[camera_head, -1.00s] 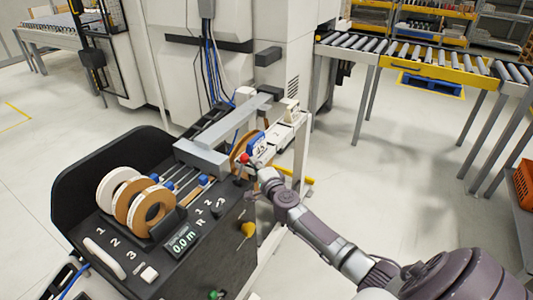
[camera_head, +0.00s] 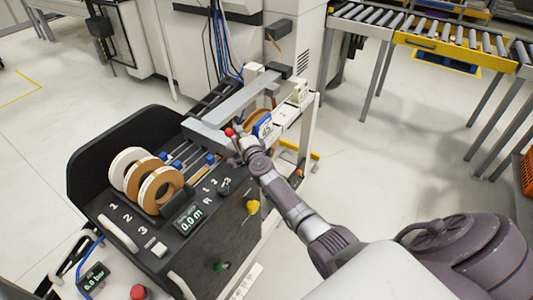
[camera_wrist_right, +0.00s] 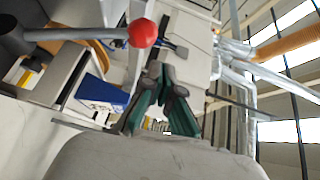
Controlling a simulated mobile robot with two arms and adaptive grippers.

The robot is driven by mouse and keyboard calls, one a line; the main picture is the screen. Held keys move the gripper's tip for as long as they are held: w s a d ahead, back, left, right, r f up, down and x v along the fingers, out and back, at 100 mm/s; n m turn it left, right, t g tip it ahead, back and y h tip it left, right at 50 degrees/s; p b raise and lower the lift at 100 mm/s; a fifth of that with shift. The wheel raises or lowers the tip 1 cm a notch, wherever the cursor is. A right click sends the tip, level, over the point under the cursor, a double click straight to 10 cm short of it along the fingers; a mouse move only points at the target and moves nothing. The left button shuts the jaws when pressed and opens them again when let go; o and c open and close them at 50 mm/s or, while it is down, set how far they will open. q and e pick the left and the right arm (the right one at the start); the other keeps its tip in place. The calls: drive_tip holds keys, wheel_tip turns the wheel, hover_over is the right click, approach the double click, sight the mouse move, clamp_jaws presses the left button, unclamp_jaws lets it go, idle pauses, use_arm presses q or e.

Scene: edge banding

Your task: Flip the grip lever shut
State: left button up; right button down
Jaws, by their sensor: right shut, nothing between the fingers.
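The grip lever shows as a grey rod with a red ball knob (camera_head: 229,132) beside the grey feed bar on the edge-banding unit. In the right wrist view its red ball (camera_wrist_right: 142,33) is large and close, with the rod running left from it. My right gripper (camera_head: 236,152) is beside the knob in the head view, its fingers partly hidden by the wrist. In the wrist view the dark fingers of my right gripper (camera_wrist_right: 165,75) are together and empty, to the right of and below the ball. I cannot tell whether they touch the lever. My left gripper is not in view.
A roller conveyor (camera_head: 430,30) stands at the back right.

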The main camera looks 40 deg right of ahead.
sight(231, 133)
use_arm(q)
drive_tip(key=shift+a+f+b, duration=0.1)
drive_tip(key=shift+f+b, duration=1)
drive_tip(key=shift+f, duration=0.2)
use_arm(e)
drive_tip(key=shift+w+a+f, duration=0.1)
drive_tip(key=shift+w+a, duration=0.15)
drive_tip(key=shift+w, duration=0.4)
drive_tip(key=shift+w+a+f, duration=0.1)
drive_tip(key=shift+w+a, duration=0.2)
drive_tip(key=shift+w, duration=0.4)
drive_tip(key=shift+w+a+f, duration=0.1)
drive_tip(key=shift+w+a, duration=0.15)
drive_tip(key=shift+w, duration=0.4)
